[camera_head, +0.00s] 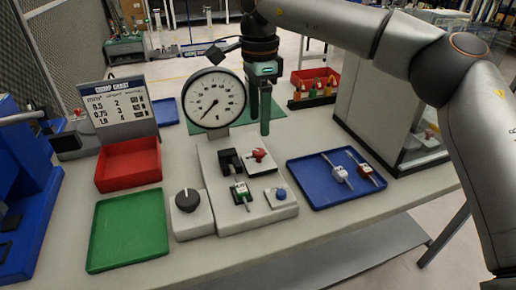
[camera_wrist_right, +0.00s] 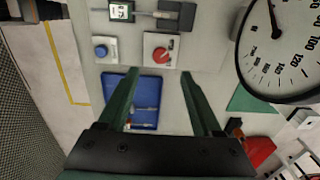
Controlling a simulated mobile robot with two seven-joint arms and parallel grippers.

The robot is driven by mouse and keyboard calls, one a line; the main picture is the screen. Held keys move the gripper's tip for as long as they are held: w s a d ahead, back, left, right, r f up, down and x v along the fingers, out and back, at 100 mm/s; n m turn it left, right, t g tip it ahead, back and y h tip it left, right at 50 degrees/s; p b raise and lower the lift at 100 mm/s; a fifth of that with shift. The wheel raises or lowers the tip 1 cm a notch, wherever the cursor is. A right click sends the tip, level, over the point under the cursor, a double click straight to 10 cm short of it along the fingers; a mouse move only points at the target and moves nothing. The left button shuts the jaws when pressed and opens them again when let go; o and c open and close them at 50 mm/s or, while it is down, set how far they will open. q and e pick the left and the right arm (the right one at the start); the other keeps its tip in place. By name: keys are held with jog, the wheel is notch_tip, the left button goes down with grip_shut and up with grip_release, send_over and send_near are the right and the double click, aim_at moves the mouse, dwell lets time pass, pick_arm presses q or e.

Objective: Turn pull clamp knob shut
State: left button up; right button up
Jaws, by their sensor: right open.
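A red knob (camera_head: 258,154) sits on a pale square plate on the light grey fixture; it also shows in the right wrist view (camera_wrist_right: 160,54). It looks like the clamp knob, but its exact setting is too small to read. My right gripper (camera_head: 265,130) has green fingers pointing down above the back of the fixture, behind the red knob. In the right wrist view the gripper (camera_wrist_right: 161,75) is open and empty, with the knob beyond the fingertips and apart from them. A black block (camera_head: 230,161) and a small green connector piece (camera_head: 241,193) stand beside the knob. My left gripper is out of view.
A round dial gauge (camera_head: 213,98) stands upright close to the right gripper. A black rotary knob (camera_head: 188,200) and a blue button (camera_head: 281,193) flank the fixture. A blue tray (camera_head: 315,190) holds two connectors; red (camera_head: 128,173) and green (camera_head: 115,240) trays lie left.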

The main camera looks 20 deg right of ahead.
aim_at(259, 151)
notch_tip(259, 151, down, 8)
jog(key=shift+f+b, duration=0.2)
jog(key=shift+b, duration=0.25)
grip_shut()
dwell(0.4)
